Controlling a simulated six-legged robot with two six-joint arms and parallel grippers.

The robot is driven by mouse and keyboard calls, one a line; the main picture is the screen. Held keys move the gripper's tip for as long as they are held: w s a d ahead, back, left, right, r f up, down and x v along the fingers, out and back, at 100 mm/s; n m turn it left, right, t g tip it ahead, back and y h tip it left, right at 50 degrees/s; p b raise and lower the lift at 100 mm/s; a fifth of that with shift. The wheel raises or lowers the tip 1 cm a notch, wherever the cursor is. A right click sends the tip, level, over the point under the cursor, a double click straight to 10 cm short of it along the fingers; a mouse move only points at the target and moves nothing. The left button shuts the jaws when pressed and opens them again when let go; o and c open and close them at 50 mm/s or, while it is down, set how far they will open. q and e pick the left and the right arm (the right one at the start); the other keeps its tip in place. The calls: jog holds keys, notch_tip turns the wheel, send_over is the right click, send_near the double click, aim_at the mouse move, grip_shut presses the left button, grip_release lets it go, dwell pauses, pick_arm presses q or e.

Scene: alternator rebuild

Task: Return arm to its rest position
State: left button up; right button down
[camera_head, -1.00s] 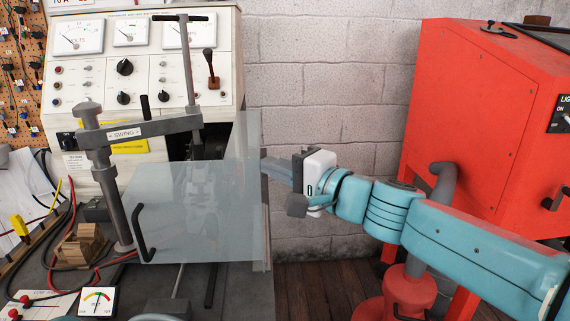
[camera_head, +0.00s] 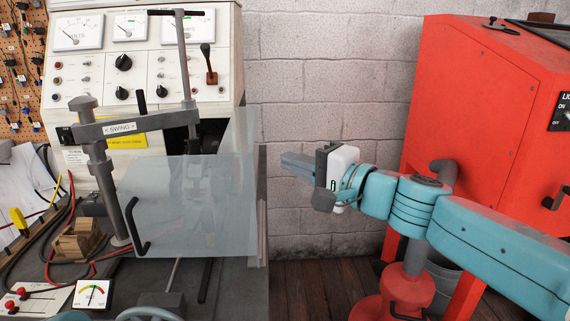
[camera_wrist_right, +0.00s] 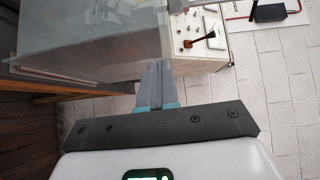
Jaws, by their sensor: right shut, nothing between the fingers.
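My right arm comes in from the right in the head view. Its gripper (camera_head: 288,160) points left, beside the right edge of the clear guard panel (camera_head: 190,215), with a small gap in the picture. The right gripper is shut and empty; its closed fingers also show in the right wrist view (camera_wrist_right: 157,82). In that view the clear panel (camera_wrist_right: 100,40) lies at the upper left. My left gripper is not in view.
The test bench with gauges (camera_head: 150,70) and a swing arm (camera_head: 130,127) stands at the left. A red cabinet (camera_head: 470,110) stands behind my right arm. A red pedestal (camera_head: 405,290) is below it. The wall and floor between are clear.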

jog(key=b+v, duration=0.1)
jog(key=v, duration=0.8)
notch_tip(320, 180, down, 29)
jog(key=w+d+g+h, duration=0.1)
jog(key=w+g+h, duration=0.1)
jog(key=g+h, duration=0.3)
jog(key=s+d+f+n+g+h, duration=0.15)
jog(key=s+f, duration=0.25)
jog(key=f, duration=0.5)
jog(key=s+d+f+g+h, duration=0.1)
jog(key=s+f+g+h, duration=0.15)
jog(key=f, duration=0.75)
jog(key=s+a+f+n+g, duration=0.1)
jog(key=s+f+n+g, duration=0.3)
jog(key=s+f, duration=1.2)
notch_tip(320, 180, up, 16)
jog(key=s+t+p, duration=0.1)
jog(key=s+p, duration=0.1)
jog(key=p, duration=1.1)
jog(key=shift+s+a+n+p, duration=0.25)
jog(key=shift+n+p, duration=0.05)
jog(key=shift+n, duration=0.15)
jog(key=shift+w+f, duration=0.1)
jog(key=shift+f, duration=0.1)
